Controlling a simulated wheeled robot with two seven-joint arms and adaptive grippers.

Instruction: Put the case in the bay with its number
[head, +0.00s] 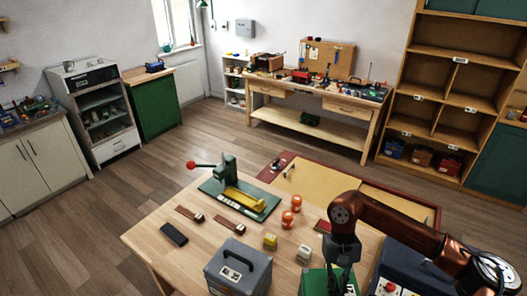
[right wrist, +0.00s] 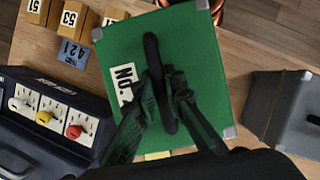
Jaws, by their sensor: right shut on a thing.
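A green case (head: 314,280) with metal corners is at the table's front edge in the head view. In the right wrist view the green case (right wrist: 200,50) shows a white label (right wrist: 125,84) reading "NO." with its number mostly hidden. My right gripper (right wrist: 168,90) is shut on its black handle (right wrist: 152,50); in the head view my right gripper (head: 342,278) is over the case. I cannot tell whether the case touches the table. The wooden shelf unit (head: 440,112) at the back right has open bays with small number plates, too small to read. My left gripper is not in view.
A grey case (head: 238,270) stands left of the green one. A dark blue unit with knobs (right wrist: 50,115) and several numbered blocks (right wrist: 70,15) are close by. A green press (head: 235,190) is on the table (head: 160,225). Low shelf bays hold bins (head: 420,158).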

